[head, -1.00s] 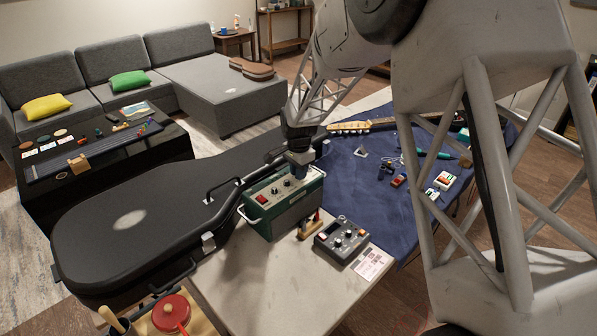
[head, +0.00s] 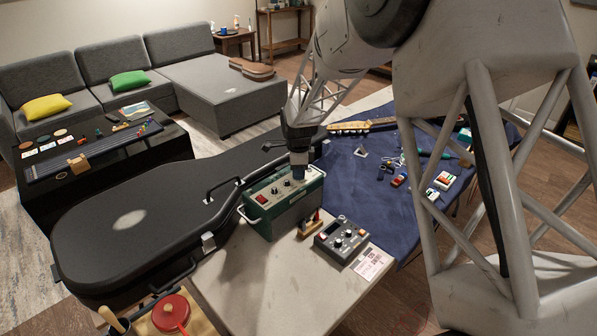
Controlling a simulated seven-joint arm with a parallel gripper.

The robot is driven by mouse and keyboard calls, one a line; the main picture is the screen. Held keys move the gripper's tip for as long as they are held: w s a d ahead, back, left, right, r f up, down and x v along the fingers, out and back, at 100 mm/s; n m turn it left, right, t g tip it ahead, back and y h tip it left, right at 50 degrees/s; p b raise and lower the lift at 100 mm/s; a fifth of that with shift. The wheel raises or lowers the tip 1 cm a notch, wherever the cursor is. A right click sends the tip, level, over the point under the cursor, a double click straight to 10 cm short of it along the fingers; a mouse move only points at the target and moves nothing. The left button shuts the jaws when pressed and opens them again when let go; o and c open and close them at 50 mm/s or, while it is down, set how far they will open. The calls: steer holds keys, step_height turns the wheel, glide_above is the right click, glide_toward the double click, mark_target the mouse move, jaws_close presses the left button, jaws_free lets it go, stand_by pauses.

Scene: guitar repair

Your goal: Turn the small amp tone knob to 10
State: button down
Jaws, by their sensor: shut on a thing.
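The small amp (head: 283,218) is a green box with a silver top panel and a white handle, standing at the far edge of the bare tabletop. A red switch (head: 262,199) and dark knobs (head: 286,184) show on its panel. My gripper (head: 300,176) points down at the right end of that panel, its tip touching or almost touching it. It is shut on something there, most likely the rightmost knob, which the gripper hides. The knob's pointer and scale marks cannot be read.
A grey pedal box (head: 341,240) with knobs stands right of the amp, with a small wooden stand (head: 311,226) between them. A black guitar case (head: 130,220) lies close on the left. A blue cloth (head: 360,185) with small tools lies behind and right.

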stand_by(0.3)
steer(key=c, duration=1)
jaws_free()
steer(key=shift+c, duration=0.2)
steer(key=shift+r, duration=0.15)
steer(key=shift+r, duration=3.8)
